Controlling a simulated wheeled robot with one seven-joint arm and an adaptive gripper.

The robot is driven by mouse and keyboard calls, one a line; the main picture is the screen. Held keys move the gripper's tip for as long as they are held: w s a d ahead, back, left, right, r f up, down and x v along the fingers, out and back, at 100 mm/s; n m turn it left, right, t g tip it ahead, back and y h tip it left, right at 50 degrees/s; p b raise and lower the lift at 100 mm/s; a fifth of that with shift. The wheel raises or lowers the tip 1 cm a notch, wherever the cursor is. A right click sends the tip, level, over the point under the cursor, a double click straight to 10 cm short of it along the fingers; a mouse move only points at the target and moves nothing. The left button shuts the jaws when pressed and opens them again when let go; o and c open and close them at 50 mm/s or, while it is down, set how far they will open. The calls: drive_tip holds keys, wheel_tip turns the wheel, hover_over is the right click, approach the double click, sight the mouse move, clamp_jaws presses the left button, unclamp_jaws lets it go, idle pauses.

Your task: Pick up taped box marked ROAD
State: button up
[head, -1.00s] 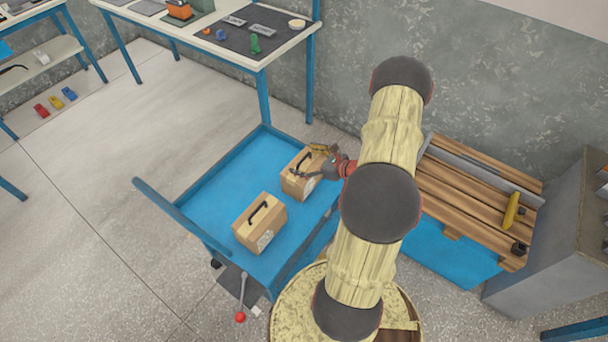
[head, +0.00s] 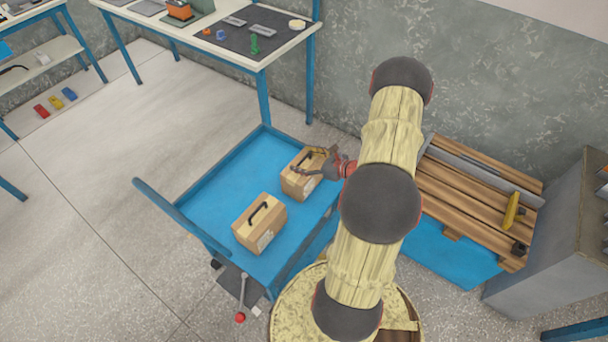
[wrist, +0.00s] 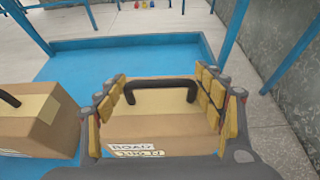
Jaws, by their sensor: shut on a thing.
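A brown cardboard box (wrist: 175,122) with a dark handle fills the middle of the wrist view. A white label on its near face reads ROAD, with a second line that is hard to read. The same box (head: 298,186) is at the far right part of the blue cart in the head view. My gripper (wrist: 162,104) is shut on the box, with yellow finger pads against its left and right sides. In the head view my gripper (head: 320,162) reaches it from the right and hides part of its top. I cannot tell whether the box touches the cart.
A second handled box (head: 260,223) stands nearer on the blue cart (head: 205,200); it also shows at left in the wrist view (wrist: 38,120). The cart has a raised rim. A workbench (head: 285,52) is behind, and a wooden-slatted stand (head: 455,195) is to the right.

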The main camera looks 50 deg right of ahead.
drive_tip(key=c, duration=0.6)
